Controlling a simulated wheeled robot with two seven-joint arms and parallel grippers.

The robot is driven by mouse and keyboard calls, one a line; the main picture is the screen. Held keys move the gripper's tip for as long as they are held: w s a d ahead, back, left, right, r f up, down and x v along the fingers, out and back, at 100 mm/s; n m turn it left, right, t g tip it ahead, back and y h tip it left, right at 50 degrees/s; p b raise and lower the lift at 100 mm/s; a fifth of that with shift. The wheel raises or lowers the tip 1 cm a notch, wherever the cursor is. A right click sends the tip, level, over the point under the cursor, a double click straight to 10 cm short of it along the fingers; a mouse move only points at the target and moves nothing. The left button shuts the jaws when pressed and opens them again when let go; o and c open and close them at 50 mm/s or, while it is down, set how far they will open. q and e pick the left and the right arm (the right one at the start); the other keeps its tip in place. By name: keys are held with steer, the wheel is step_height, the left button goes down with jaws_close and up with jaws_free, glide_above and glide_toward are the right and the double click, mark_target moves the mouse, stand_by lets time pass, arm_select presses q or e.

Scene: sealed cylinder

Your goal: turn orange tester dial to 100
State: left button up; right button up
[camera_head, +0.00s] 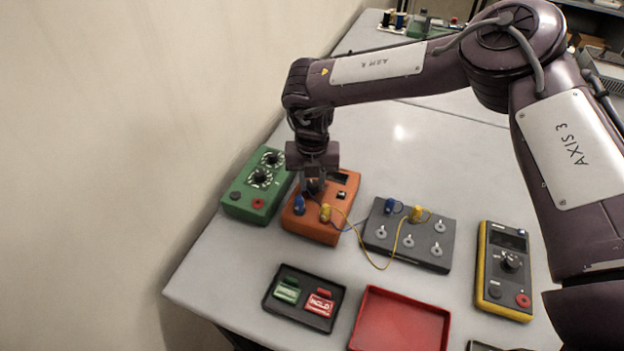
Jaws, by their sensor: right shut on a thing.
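The orange tester (319,228) lies on the table between a green box and a dark grey terminal box. Its display shows dark at its upper right, and a blue plug (299,206) and a yellow plug (325,212) stand at its front. My right gripper (314,189) points down over the tester's middle and is shut on its dial. The dial is mostly hidden by the gripper, so its setting cannot be read. My left gripper is not in view.
The green box (240,200) with dials stands close on the left. The grey terminal box (400,250) is wired to the tester by blue and yellow leads. A yellow multimeter (489,262), a black tray (275,311) with tags and a red tray (369,325) lie nearer the front.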

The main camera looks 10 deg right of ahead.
mark_target(312, 184)
steer(key=m, duration=1.1)
steer(key=shift+r+m+p, duration=0.1)
steer(key=shift+m+p, duration=0.7)
steer(key=shift+m, duration=0.9)
steer(key=o, duration=1)
steer(key=shift+r, duration=3.8)
